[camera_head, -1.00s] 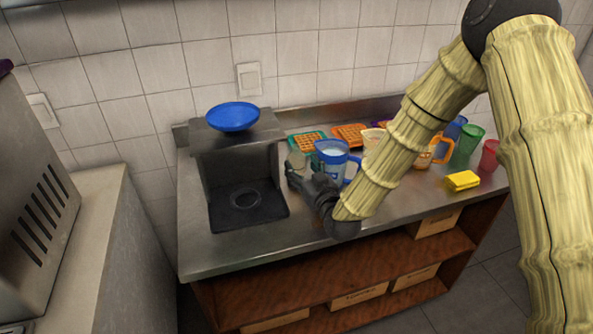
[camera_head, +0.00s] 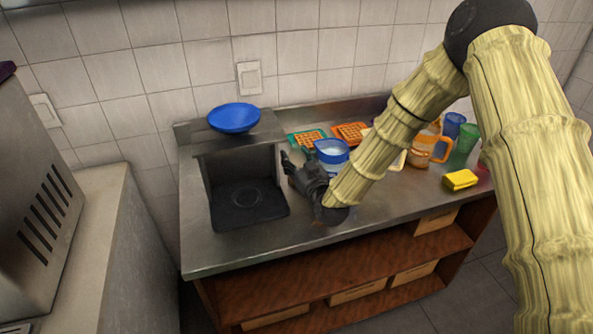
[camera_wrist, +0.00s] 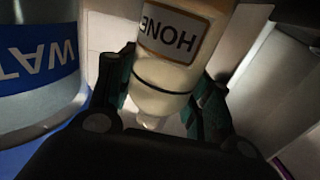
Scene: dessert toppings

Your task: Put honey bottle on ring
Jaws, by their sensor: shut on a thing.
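In the wrist view, the honey bottle (camera_wrist: 170,62) is pale with a white label reading "HONE", seen upside down. My gripper (camera_wrist: 163,88) is shut on it, one dark finger on each side. In the head view, my gripper (camera_head: 300,170) is over the counter, just right of the black stand; I cannot make out the bottle there. The ring (camera_head: 243,198) is a dark circle on the stand's black base. My gripper is apart from it, to its right.
The black stand (camera_head: 207,180) has side walls and a top bearing a blue bowl (camera_head: 234,119). A blue water container (camera_head: 331,151) is close to my gripper's right; its label shows in the wrist view (camera_wrist: 40,52). Waffle trays, cups and a yellow sponge (camera_head: 460,180) lie farther right.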

